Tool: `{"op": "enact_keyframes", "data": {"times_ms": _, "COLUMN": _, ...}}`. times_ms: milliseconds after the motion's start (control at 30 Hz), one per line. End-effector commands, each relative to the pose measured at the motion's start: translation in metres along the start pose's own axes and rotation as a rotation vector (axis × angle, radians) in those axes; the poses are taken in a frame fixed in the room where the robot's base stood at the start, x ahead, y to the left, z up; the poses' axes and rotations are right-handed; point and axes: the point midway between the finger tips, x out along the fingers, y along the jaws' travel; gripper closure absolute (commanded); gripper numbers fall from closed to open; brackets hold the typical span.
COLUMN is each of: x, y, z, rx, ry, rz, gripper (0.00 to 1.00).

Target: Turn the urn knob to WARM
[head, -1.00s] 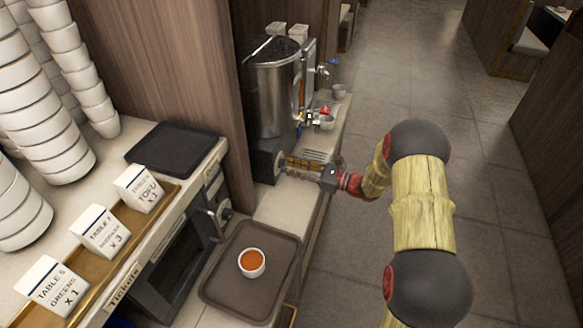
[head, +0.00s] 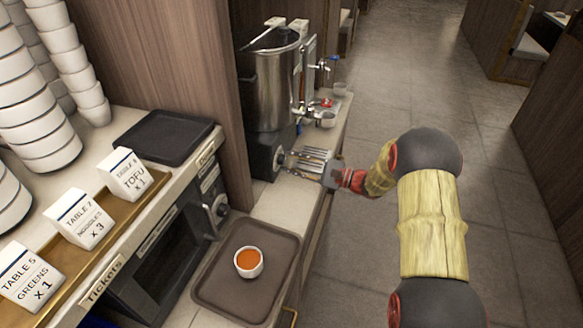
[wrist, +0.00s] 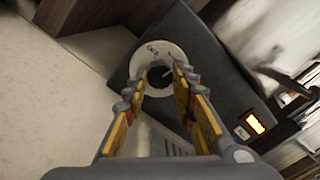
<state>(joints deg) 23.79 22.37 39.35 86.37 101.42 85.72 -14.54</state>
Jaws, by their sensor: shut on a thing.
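The steel urn (head: 277,85) stands on a dark base at the back of the counter. Its knob sits on a pale round dial on the base's front (head: 279,158). In the wrist view the dark knob (wrist: 158,76) has a light pointer line, and the white dial plate (wrist: 147,53) carries marks too small to read. My gripper (head: 288,159) reaches in from the right, level with the knob. In the wrist view my gripper (wrist: 160,84) has one finger on each side of the knob and is shut on it. The fingers partly hide the dial.
A lit orange indicator (wrist: 255,123) is on the urn base. A brown tray (head: 215,287) with a cup of orange sauce (head: 249,262) lies nearer. Ticket cards (head: 80,218) and bowl stacks (head: 40,110) stand left. The floor at right is clear.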

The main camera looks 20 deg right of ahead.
Motion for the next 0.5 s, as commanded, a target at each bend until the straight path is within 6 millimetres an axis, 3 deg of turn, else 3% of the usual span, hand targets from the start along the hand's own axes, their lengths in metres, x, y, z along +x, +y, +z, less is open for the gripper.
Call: {"op": "enact_keyframes", "data": {"times_ms": 500, "x": -0.0003, "y": 0.0012, "z": -0.0010, "rx": -0.177, "ry": -0.009, "rz": 0.002, "gripper": 0.99}}
